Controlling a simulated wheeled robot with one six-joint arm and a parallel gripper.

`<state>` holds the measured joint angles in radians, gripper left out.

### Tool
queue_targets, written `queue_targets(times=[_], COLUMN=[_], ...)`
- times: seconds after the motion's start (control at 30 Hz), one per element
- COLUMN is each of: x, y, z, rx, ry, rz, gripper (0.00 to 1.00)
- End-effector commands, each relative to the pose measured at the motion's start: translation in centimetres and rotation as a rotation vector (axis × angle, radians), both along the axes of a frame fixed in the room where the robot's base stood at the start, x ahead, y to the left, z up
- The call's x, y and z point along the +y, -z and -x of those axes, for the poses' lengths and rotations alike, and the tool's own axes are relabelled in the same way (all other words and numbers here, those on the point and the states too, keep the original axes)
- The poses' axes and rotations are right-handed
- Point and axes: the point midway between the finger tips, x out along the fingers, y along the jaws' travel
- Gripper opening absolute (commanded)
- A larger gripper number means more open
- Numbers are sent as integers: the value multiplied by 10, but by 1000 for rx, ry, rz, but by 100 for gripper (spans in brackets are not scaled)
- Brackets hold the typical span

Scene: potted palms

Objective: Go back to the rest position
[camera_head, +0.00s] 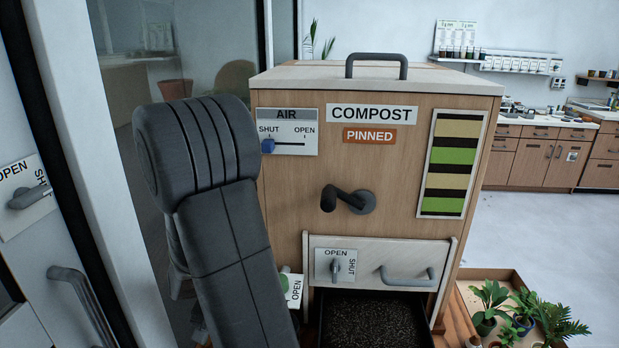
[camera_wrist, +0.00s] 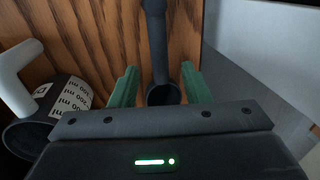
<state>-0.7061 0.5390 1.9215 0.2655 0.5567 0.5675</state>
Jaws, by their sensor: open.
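My gripper (camera_wrist: 158,70) shows in the wrist view with its two green fingers apart. A dark grey bar with a round, hollow-looking end (camera_wrist: 155,35) lies between and beyond the fingers; I cannot tell whether they touch it. In the head view my arm reaches down the left side, in front of the wooden compost box (camera_head: 286,190), and my gripper is out of sight. The box has a dark crank handle (camera_head: 347,200) and a blue slider (camera_head: 268,146) at SHUT. Its lower white drawer front (camera_head: 380,252) stands above a dark tray of soil (camera_head: 370,328).
A dark cup marked in ml (camera_wrist: 68,98), with a pale handle, is at the wrist view's left, near wood grain. Potted plants (camera_head: 520,310) stand low right of the box. A glass door with a white frame (camera_head: 110,150) is left. Open floor (camera_head: 560,225) lies to the right.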

Motion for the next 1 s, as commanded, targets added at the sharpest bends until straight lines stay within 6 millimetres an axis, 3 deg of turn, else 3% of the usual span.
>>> queue_targets(times=[0.37, 0.43, 0.6, 1.0], x=[10, 10, 10, 10], y=[56, 43, 33, 31], z=[0, -1, -1, -1], rx=[2, -2, 0, 0], ry=[0, -2, 0, 0], rz=[3, -1, 0, 1], gripper=[43, 43, 43, 43])
